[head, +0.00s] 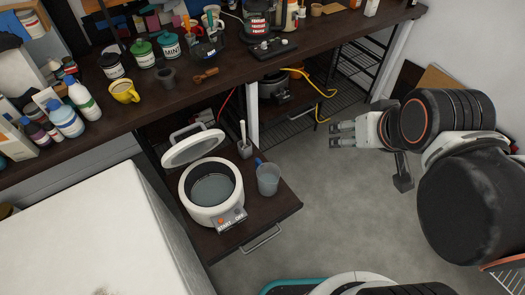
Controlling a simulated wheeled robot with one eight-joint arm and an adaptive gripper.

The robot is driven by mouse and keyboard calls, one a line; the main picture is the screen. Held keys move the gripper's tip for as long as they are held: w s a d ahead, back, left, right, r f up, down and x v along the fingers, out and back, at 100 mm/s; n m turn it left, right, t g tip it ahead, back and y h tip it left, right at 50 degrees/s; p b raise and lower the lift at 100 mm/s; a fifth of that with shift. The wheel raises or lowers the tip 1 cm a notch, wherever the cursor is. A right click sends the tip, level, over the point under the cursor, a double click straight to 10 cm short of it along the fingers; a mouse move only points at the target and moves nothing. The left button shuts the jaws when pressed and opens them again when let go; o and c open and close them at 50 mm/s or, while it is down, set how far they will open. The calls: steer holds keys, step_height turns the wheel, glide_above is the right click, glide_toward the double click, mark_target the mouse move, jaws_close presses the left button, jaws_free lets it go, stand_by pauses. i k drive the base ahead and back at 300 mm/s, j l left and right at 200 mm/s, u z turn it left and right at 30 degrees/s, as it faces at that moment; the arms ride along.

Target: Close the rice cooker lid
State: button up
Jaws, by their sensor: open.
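A white rice cooker (210,213) stands on a pulled-out dark shelf (285,208) below the counter. Its lid (193,147) is hinged at the back and tilted up, open, with a handle on top. The pot (212,187) inside shows a grey interior. A control panel with an orange button and lettering (230,221) is at its front. My gripper (337,134) is open and empty over the floor, to the right of the cooker and apart from it, pointing left.
A clear cup (268,179) and a small grey pot with a white utensil (244,148) stand on the shelf right of the cooker. A white cabinet (95,240) is on the left. The counter (190,85) above holds jars, mugs and bottles. Grey floor (320,210) is free on the right.

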mark_target(191, 149)
steer(key=u, duration=1.3)
